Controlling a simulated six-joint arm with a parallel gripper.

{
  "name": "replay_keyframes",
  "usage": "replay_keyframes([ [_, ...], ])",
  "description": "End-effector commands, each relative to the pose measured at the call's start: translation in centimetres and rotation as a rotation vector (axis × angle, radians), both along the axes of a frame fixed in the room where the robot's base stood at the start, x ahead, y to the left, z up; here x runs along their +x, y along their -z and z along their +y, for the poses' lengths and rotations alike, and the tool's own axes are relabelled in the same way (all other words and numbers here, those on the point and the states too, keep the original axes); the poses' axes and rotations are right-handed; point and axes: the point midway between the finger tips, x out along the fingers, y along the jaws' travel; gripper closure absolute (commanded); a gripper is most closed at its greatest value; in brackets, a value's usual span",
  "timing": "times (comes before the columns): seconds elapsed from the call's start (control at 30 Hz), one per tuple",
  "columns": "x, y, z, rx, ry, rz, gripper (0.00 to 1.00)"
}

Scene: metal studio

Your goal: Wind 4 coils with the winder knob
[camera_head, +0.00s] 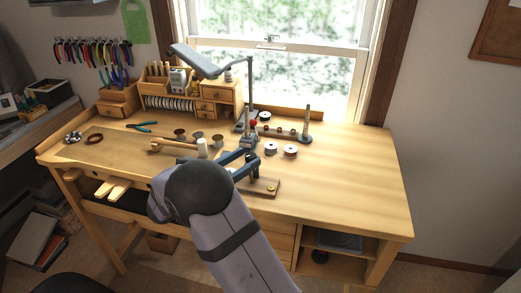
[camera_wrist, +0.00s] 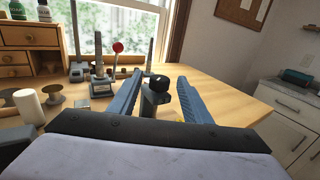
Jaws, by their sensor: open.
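A black winder knob (camera_wrist: 160,82) tops a dark upright post in the middle of the wrist view. My gripper (camera_wrist: 161,84) is open, with one blue finger on each side of the knob. I see a gap between the knob and each finger; I cannot tell how deep the knob sits between them. In the head view my gripper (camera_head: 250,159) is low over the bench beside a wooden base with a brass disc (camera_head: 270,188). My arm hides much of the winder there. No wound coil can be made out.
A red-ball lever (camera_head: 253,123) on a metal stand is just behind my gripper. Spools (camera_head: 290,151) lie to its right, and a white cylinder (camera_head: 202,148) stands to its left. A lamp (camera_head: 205,61) reaches over the back. The bench's right side (camera_head: 355,180) is clear.

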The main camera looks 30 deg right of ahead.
Motion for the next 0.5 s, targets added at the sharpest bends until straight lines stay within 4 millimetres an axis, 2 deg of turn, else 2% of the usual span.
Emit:
replay_keyframes([
  [0.5,1.4,-0.2,-5.7,0.000,0.003,-0.002,0.56],
])
